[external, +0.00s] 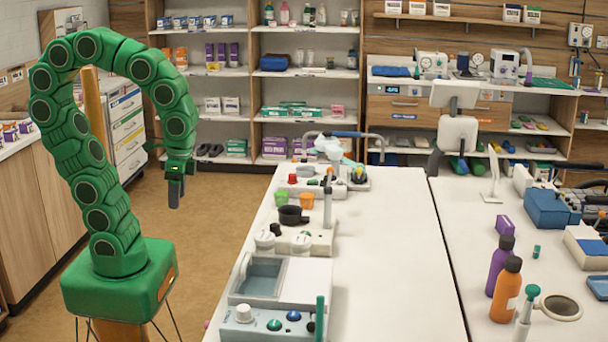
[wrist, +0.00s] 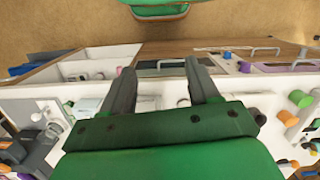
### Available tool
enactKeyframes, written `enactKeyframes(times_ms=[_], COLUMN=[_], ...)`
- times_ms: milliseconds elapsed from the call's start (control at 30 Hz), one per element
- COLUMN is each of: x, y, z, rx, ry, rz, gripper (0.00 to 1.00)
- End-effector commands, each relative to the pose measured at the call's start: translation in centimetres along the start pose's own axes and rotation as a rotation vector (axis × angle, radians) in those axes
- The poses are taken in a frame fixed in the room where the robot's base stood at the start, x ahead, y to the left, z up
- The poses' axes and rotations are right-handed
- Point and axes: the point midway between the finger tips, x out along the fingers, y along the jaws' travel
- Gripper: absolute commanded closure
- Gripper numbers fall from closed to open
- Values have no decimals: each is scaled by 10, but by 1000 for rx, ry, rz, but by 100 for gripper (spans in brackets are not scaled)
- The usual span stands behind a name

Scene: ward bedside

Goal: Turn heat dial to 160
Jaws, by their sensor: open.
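My gripper (external: 175,192) hangs pointing down at the end of my green arm, over the floor left of the white table. In the wrist view its two dark fingers (wrist: 160,70) stand apart with nothing between them. A device at the near left of the table has a white knob (external: 243,313), a teal knob (external: 274,324), a blue knob (external: 293,315) and a black knob. Farther back, another unit (external: 300,240) carries knobs and a black cup. No heat scale or 160 mark is readable, and I cannot tell which knob is the heat dial. My gripper touches none of them.
The white table (external: 385,255) has bare room right of the devices. An orange bottle (external: 506,290) and a purple bottle (external: 498,262) stand on the right-hand table. Stocked shelves (external: 305,75) line the back wall. Brown floor (external: 215,225) lies open between my arm and the table.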

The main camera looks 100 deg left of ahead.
Motion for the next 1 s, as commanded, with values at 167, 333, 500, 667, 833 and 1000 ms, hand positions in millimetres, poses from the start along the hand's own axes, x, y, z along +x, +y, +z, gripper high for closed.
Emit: enactKeyframes(times_ms=[167, 333, 500, 667, 833, 1000], x=[-17, -29, -39, -46, -50, -51], y=[-13, -29, -51, -77, -110, -148], z=[-43, -82, -121, -156, -192, -225], rx=[-160, -314, -471, -620, -782, -946], ry=[8, 16, 23, 29, 36, 43], rz=[13, 27, 42, 55, 69, 85], gripper=[40, 40, 40, 40, 40, 40])
